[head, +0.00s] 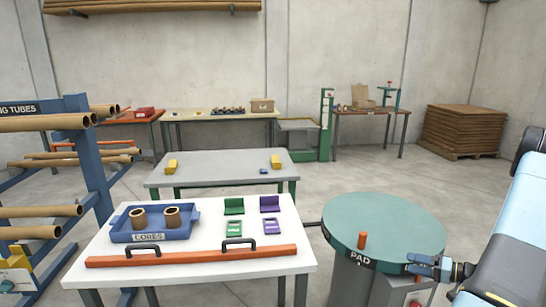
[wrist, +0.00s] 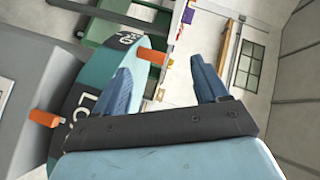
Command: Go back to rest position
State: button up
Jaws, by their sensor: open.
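My gripper (head: 410,264) is at the right of the head view, beside the right front rim of the round green pad table (head: 390,212). Its blue fingers are apart and empty in the wrist view (wrist: 160,72). An orange peg (head: 362,240) stands near the front edge of the pad table, left of the fingers and apart from them in the head view. In the wrist view an orange peg (wrist: 152,56) shows between the fingers, beyond their tips. Whether the fingers touch the table rim, I cannot tell.
A white table (head: 190,272) at front left holds a blue cores tray (head: 185,228), an orange bar (head: 190,256) with two dark handles, and green and purple pieces. A tube rack (head: 85,150) stands at left. Open floor (head: 400,175) lies behind the pad table.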

jog(key=s+a+r+n+g+h, duration=0.2)
jog(key=a+r+g, duration=0.3)
jog(key=a+r, duration=0.6)
jog(key=s+a+r+n+g+h, duration=0.15)
jog(key=a+r+g, duration=0.25)
jog(key=a+r, duration=0.65)
jog(key=s+a+r+t+h, duration=0.2)
jog(key=s+a+r+h, duration=0.1)
jog(key=s+r, duration=0.5)
jog(key=s+a+r+t+h, duration=0.2)
jog(key=s+a+r+h, duration=0.2)
jog(key=s+r, duration=0.5)
jog(key=s+h, duration=0.1)
jog(key=s, duration=0.2)
jog(key=shift+s+r+h, duration=0.2)
jog(key=shift+r+h, duration=0.1)
jog(key=shift+h, duration=0.05)
